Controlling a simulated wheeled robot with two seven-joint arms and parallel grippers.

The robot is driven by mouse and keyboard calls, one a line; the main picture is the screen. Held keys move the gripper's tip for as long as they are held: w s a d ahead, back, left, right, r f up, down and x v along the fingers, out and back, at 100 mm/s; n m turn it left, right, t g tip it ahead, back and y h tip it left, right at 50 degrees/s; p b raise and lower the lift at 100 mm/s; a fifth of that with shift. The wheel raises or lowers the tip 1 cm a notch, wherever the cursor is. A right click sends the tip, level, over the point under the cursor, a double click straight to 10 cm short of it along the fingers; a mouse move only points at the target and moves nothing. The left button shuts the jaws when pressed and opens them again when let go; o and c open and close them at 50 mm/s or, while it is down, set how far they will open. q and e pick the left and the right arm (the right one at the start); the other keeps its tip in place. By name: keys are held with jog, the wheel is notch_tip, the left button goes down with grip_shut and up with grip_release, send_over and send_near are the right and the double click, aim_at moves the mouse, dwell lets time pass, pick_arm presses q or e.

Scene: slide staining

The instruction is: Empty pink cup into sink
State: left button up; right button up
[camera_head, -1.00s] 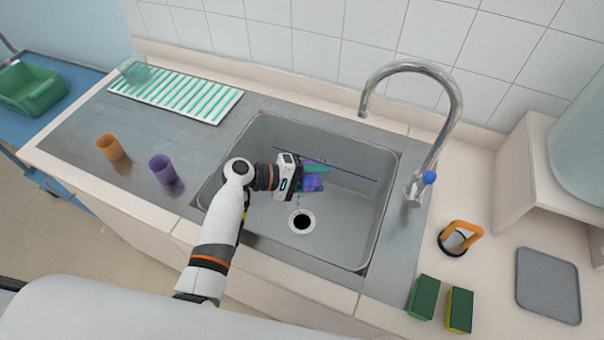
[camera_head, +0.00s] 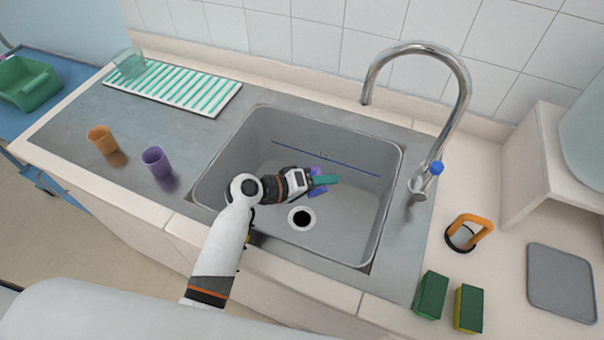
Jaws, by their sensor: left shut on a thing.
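My left gripper (camera_head: 325,181) is inside the grey sink (camera_head: 350,215), above its floor and a little above and right of the drain (camera_head: 301,218). It is shut on a small purple-blue thing (camera_head: 318,190), mostly hidden behind the teal finger. I cannot tell its full shape, or whether it is the cup. No clearly pink cup shows. A purple cup (camera_head: 157,162) and an orange cup (camera_head: 103,140) stand upright on the steel counter left of the sink. My right gripper is not in view.
A curved faucet (camera_head: 462,90) rises at the sink's back right. A striped drying mat (camera_head: 180,88) with a clear green-tinted cup (camera_head: 129,63) lies at the back left. Sponges (camera_head: 431,295), an orange-handled tool (camera_head: 478,227) and a grey tray (camera_head: 562,282) are on the right.

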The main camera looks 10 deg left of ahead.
pick_arm(q)
jog(key=s+m+t+b, duration=0.1)
jog(key=m+t, duration=0.1)
jog(key=m, duration=0.1)
jog(key=s+d+r+m+t+y+b, duration=0.1)
jog(key=m+t, duration=0.1)
jog(key=m, duration=0.1)
jog(key=s+d+m+t+y+b, duration=0.1)
jog(key=m, duration=0.2)
jog(key=shift+s+d+r+m+t, duration=0.15)
jog(key=shift+s+d+m+t, duration=0.15)
jog(key=shift+t, duration=0.1)
